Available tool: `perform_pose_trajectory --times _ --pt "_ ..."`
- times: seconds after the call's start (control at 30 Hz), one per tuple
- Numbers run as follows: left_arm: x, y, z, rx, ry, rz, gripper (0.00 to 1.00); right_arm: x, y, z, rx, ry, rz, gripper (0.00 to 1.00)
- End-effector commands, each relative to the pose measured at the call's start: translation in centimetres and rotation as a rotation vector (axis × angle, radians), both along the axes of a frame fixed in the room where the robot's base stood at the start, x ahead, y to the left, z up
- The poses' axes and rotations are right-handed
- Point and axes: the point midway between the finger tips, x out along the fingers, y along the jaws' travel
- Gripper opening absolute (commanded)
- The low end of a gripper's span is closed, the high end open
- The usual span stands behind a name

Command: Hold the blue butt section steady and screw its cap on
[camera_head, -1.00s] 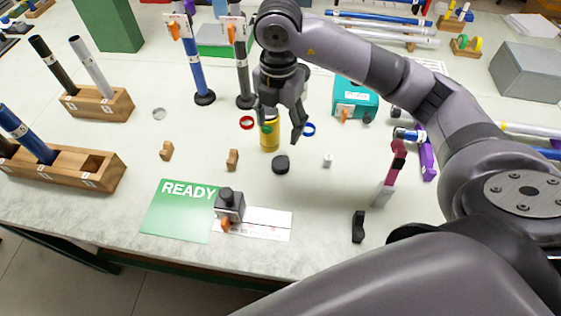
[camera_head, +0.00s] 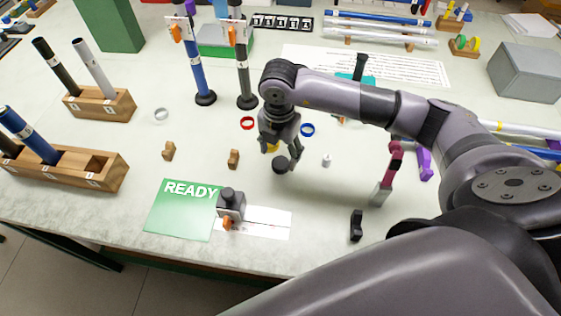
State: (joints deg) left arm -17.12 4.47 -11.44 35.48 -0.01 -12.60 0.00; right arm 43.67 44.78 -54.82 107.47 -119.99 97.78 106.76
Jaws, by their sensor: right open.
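A blue rod (camera_head: 196,70) with a white band stands upright in a black foot at the back left, with a white and orange clip near its top. Another blue rod (camera_head: 30,136) leans in the wooden rack at the left. I cannot tell which is the butt section. A small round black piece (camera_head: 280,166), which looks like a cap, lies mid-table. My right gripper (camera_head: 284,158) is open, pointing down with its fingers close around the black piece; whether they touch it I cannot tell. My left gripper is not in view.
A yellow cylinder (camera_head: 271,148) is mostly hidden behind my right gripper. A red ring (camera_head: 248,123) and a blue ring (camera_head: 308,130) lie beside it. A green READY card (camera_head: 180,212) and a black-and-grey device (camera_head: 230,205) are nearer the front.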

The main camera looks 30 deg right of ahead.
Motion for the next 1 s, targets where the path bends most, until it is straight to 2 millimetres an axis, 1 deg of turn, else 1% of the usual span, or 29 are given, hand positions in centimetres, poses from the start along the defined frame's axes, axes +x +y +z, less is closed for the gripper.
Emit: perform_pose_trajectory --times 0.03,0.1,0.2,0.3,0.67,1.0 --pt "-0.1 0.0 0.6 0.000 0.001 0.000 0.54 -0.1 -0.1 -0.6 -0.002 0.005 -0.001 0.62" --pt "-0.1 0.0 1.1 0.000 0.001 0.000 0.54 0.0 -0.2 -1.7 -0.001 0.005 0.000 0.62" --pt "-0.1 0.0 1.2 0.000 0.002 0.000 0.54 0.0 -0.2 -3.2 -0.001 0.004 0.000 0.62" --pt "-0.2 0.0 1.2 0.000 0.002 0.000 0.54 0.1 -0.2 -3.9 -0.002 0.001 0.000 0.62" --pt "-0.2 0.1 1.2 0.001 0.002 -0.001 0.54 0.1 -0.2 -4.1 -0.001 0.000 0.001 0.62" --pt "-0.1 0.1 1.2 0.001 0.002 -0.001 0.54 0.1 -0.2 -4.1 -0.002 0.000 0.001 0.39"
